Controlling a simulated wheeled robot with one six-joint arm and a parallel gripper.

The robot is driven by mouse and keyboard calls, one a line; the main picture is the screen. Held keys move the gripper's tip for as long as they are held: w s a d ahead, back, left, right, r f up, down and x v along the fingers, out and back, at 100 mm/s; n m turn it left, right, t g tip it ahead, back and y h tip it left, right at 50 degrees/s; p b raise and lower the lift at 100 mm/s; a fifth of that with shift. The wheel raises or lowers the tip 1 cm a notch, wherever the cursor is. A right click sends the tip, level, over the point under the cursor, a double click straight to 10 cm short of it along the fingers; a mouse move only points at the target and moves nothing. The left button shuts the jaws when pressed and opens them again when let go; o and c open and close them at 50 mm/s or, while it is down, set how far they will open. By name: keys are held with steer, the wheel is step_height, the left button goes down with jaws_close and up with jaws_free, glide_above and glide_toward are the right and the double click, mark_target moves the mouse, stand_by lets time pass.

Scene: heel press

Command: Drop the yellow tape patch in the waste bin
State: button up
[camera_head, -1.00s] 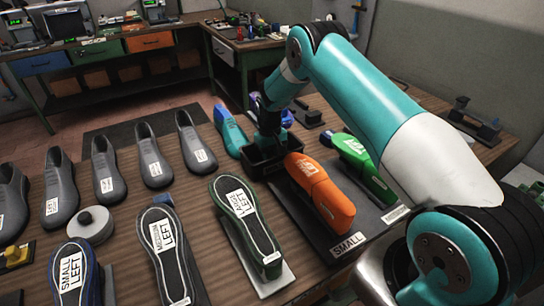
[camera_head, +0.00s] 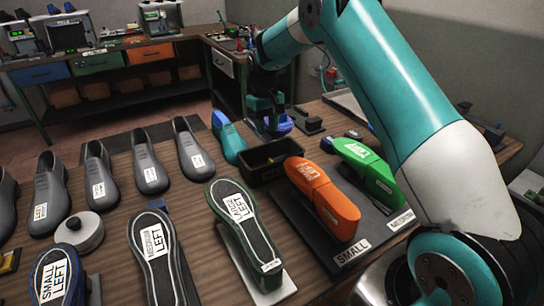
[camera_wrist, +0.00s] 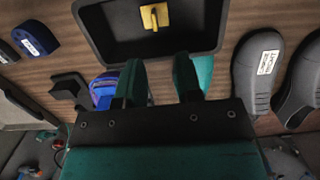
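The yellow tape patch (camera_wrist: 155,16) lies inside the black waste bin (camera_wrist: 97,32), seen in the wrist view.
The teal last (camera_head: 229,137) stands left of the bin. The orange last (camera_head: 322,200) and green last (camera_head: 365,170) lie on a dark board at right. Several grey shoes (camera_head: 148,162) and labelled soles (camera_head: 243,230) fill the left and front.

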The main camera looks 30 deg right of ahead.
steer(key=s+a+r+n+t+y, duration=0.15)
steer(key=s+a+r+n, duration=0.25)
steer(key=s+a+r, duration=0.95)
steer(key=s+a+n+y, duration=0.1)
steer(key=s+a, duration=0.1)
steer(key=s, duration=1)
steer(key=s+a+r+n+y, duration=0.1)
steer(key=s+a, duration=0.2)
steer(key=s, duration=0.9)
steer(key=shift+a+r+n+y, duration=0.2)
steer(key=shift+a+n+y, duration=0.15)
steer(key=shift+n, duration=0.05)
